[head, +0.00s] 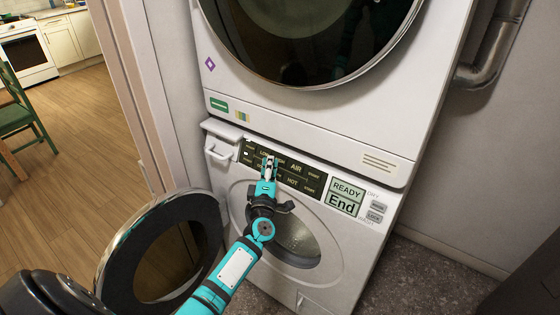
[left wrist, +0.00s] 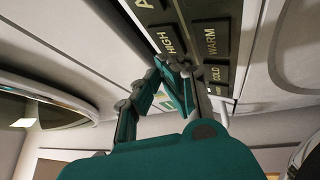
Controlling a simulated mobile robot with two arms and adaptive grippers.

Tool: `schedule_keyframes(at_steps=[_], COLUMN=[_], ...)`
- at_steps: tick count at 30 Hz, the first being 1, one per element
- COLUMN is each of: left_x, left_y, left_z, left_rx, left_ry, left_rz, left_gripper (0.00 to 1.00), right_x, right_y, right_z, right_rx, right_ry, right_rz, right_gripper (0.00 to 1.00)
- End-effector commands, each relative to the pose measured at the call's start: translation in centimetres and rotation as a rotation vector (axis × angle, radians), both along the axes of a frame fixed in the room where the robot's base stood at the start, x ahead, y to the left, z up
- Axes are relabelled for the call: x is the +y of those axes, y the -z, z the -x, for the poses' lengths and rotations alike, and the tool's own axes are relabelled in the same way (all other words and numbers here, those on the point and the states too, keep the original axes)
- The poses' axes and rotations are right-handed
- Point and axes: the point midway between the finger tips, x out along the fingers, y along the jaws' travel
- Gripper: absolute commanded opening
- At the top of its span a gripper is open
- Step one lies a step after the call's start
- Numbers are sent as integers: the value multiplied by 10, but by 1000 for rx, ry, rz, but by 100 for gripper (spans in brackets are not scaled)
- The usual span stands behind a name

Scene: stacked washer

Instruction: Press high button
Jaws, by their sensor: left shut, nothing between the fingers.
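The high button (left wrist: 167,42) is a dark key with white lettering on the black control panel (head: 312,188) of the lower washer. In the head view my left gripper covers part of the panel around this button. My left gripper (head: 269,162) is shut and empty, its fingertips up at the panel's left half. In the left wrist view the fingertips (left wrist: 173,66) are right beside the lower end of the high button; I cannot tell whether they touch it. My right gripper is not in view.
The lower washer's round door (head: 113,243) stands open at the left. A display (head: 345,196) reads "READY End" right of the panel. The upper machine (head: 310,120) overhangs the panel. A warm button (left wrist: 211,42) and a cold button (left wrist: 216,73) are close by.

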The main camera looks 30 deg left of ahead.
Motion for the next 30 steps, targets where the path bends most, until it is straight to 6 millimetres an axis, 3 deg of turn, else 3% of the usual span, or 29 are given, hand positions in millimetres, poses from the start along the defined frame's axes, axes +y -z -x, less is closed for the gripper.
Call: schedule_keyframes(at_steps=[30], left_x=[-1], left_y=[5], left_z=[-11], left_rx=[-1], left_ry=[0], left_rz=[0], left_gripper=[0], right_x=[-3], right_y=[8], right_z=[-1], right_rx=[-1], right_ry=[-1], right_rz=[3], right_gripper=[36])
